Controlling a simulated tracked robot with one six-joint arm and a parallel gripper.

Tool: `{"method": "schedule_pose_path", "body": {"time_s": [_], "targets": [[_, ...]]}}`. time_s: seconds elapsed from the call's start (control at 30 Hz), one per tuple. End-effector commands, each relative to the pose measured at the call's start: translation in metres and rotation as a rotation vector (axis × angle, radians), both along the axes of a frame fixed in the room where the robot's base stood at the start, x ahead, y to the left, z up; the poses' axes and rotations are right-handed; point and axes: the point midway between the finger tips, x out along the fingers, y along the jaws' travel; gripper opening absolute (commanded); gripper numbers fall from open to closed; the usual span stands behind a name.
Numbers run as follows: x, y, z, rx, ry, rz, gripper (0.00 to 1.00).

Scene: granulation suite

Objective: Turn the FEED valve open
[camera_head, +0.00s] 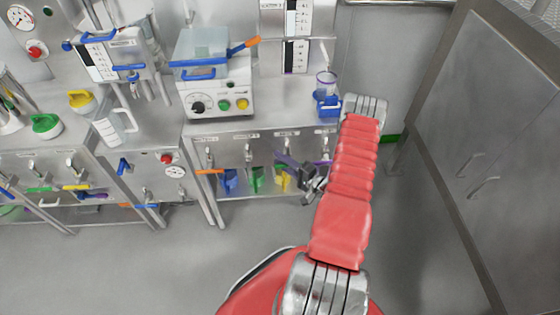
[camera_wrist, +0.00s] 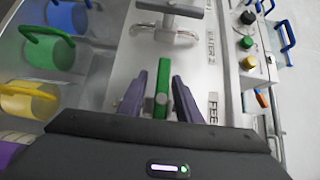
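In the wrist view, a slim green lever handle (camera_wrist: 162,78) with a round metal hub stands on a pale panel, beside a label (camera_wrist: 213,108) of which "FEE" shows. My gripper (camera_wrist: 160,76) has two purple fingers, one on each side of the green handle. They are spread, and narrow gaps show between them and the handle. The handle runs up and down the picture, roughly in line with the fingers. In the head view, my gripper (camera_head: 291,163) is at the labelled panel under the bench; the green handle cannot be made out there.
A metal fitting with a grey bar handle (camera_wrist: 168,8) sits by the "WATER 2" label (camera_wrist: 211,46). Blue, green and yellow scoops (camera_wrist: 28,100) hang to the left. In the head view, a bench machine (camera_head: 215,90) stands above, and a grey cabinet (camera_head: 490,110) is at right.

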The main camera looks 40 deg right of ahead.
Motion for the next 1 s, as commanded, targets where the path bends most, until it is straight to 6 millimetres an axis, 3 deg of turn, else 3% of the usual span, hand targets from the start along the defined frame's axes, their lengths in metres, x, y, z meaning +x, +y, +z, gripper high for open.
{"method": "schedule_pose_path", "body": {"time_s": [0.33, 0.77, 1.0], "targets": [[0.0028, 0.0007, -0.0001, 0.001, 0.000, 0.000, 0.31], [0.0025, 0.0009, -0.0007, 0.001, 0.002, 0.000, 0.00], [0.0024, 0.0029, -0.0014, 0.000, 0.005, 0.001, 0.00]]}}
